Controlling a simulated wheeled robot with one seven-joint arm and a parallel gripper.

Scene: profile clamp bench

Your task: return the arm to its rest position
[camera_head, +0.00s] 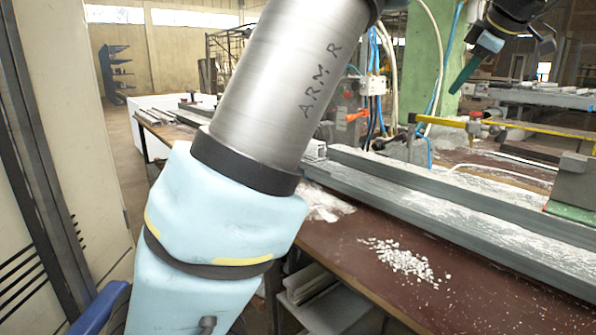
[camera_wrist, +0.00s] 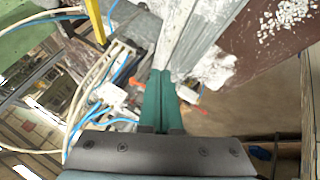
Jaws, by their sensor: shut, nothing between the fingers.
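My arm (camera_head: 285,85) crosses the head view from bottom left to top centre, with a bare metal link and a light blue padded cover. My gripper (camera_head: 464,77) shows at the upper right of the head view, its dark green fingers pointing down and left. It is in the air, in front of a green post. In the wrist view the gripper's green fingers (camera_wrist: 160,98) lie side by side, shut, with nothing between them. The links between the metal tube and the gripper run out of the top of the head view.
A brown bench (camera_head: 340,245) carries long grey profiles (camera_head: 450,215), dusted white, and a pile of white chips (camera_head: 405,258). A green post (camera_head: 425,60) with hoses and cables stands behind. A yellow bar (camera_head: 530,128) and a green-grey block (camera_head: 577,180) are at right. A pale cabinet (camera_head: 75,130) stands left.

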